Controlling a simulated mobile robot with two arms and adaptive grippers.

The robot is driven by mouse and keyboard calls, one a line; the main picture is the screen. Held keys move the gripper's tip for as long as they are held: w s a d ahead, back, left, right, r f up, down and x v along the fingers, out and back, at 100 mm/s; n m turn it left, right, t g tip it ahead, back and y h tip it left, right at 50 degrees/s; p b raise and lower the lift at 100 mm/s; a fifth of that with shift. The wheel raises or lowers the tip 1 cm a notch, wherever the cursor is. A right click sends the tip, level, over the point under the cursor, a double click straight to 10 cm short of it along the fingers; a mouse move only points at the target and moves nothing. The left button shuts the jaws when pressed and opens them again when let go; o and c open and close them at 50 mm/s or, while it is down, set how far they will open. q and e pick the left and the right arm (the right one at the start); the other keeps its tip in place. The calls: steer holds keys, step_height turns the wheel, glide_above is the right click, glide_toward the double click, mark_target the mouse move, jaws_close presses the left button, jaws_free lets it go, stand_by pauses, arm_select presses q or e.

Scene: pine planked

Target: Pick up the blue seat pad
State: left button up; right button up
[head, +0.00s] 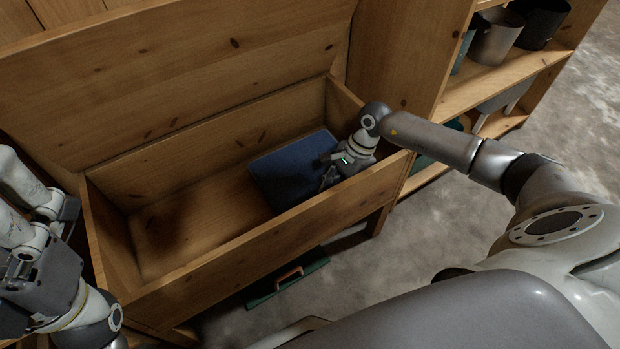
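The blue seat pad (290,170) lies in the right half of an open wooden chest (190,220). My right gripper (328,170) reaches down into the chest at the pad's right edge. Its fingers are small and partly dark against the pad, so I cannot tell whether they are open, shut or touching the pad. My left gripper (25,290) is at the lower left, outside the chest and away from the pad. Its fingers do not show clearly.
The chest's lid (170,70) stands open at the back. Its front wall (270,245) runs between my body and the pad. A wooden shelf (510,75) with metal pots (497,38) stands at the right. A dark green item with an orange handle (289,278) is below the chest.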

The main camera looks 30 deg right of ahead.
steer(key=shift+a+f, duration=0.15)
steer(key=shift+f, duration=0.2)
steer(key=shift+c, duration=0.2)
jaws_close()
steer(key=shift+r, duration=0.15)
